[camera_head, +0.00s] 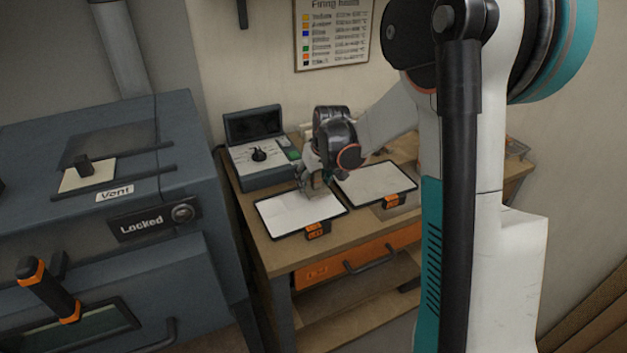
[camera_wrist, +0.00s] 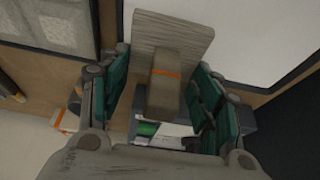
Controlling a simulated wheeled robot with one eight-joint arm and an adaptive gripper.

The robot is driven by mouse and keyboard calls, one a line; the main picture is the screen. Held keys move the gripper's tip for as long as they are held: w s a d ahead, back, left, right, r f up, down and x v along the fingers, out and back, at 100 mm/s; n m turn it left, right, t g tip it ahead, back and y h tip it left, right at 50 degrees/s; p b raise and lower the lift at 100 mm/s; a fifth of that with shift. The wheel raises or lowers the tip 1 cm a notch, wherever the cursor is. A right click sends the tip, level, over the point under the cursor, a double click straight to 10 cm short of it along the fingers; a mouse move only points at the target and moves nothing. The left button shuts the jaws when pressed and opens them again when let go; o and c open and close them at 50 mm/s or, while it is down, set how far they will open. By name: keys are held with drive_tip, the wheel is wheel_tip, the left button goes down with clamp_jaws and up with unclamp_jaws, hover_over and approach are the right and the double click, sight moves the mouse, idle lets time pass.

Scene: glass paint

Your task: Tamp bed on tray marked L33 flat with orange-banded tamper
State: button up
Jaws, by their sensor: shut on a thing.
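My gripper (camera_head: 313,172) is shut on the tamper, just above the back right part of the left tray (camera_head: 272,231) in the head view. In the wrist view the tamper (camera_wrist: 165,90) has an orange band around its grey-brown handle and a flat, ribbed plate. It sits between the fingers of my gripper (camera_wrist: 160,82). The plate overlaps the edge of a pale, smooth bed; I cannot tell whether it touches. The right tray (camera_head: 348,203) also holds a pale bed. Both trays have orange tags, too small to read. One bed looks grey and patterned in the wrist view (camera_wrist: 55,22).
A control box (camera_head: 265,160) with a black dial stands behind the left tray. A grey kiln (camera_head: 110,215) marked Locked stands to the left of the wooden table (camera_head: 262,262). An orange drawer (camera_head: 345,262) is below the tabletop. A narrow strip of bare wood separates the trays.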

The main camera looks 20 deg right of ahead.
drive_tip(key=shift+r, duration=0.15)
drive_tip(key=shift+r+p, duration=1.35)
drive_tip(key=shift+r, duration=0.6)
drive_tip(key=shift+w, duration=0.1)
